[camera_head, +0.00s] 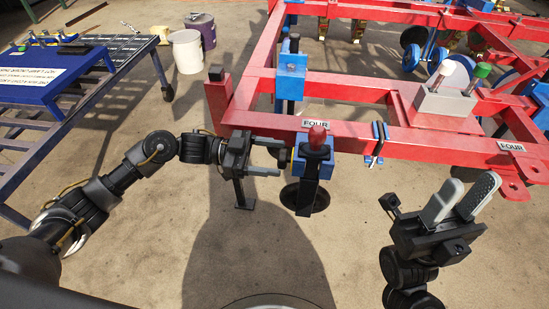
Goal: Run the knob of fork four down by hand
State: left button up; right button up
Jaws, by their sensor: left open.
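A small dark and yellowish part shows on the block's left side. My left gripper (281,157) is open just left of the block, one finger above and one below that side part. I cannot tell whether the fingers touch it. My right gripper (471,182) is open and empty, away to the right over the floor.
The red frame (400,140) fills the back right, with another blue fork unit (291,77) further back. A grey box (444,100) with white and green knobs sits on the frame. A blue table (50,85) stands left, with buckets (187,50) beyond.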

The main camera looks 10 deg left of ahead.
pick_arm(q)
jog(key=shift+d, duration=0.35)
jog(key=c, duration=0.8)
jog(key=shift+d, duration=0.15)
jog(key=shift+c, duration=0.9)
jog(key=shift+a+m+b, duration=0.2)
jog(key=shift+m+b, duration=0.55)
jog(key=shift+m, duration=2.65)
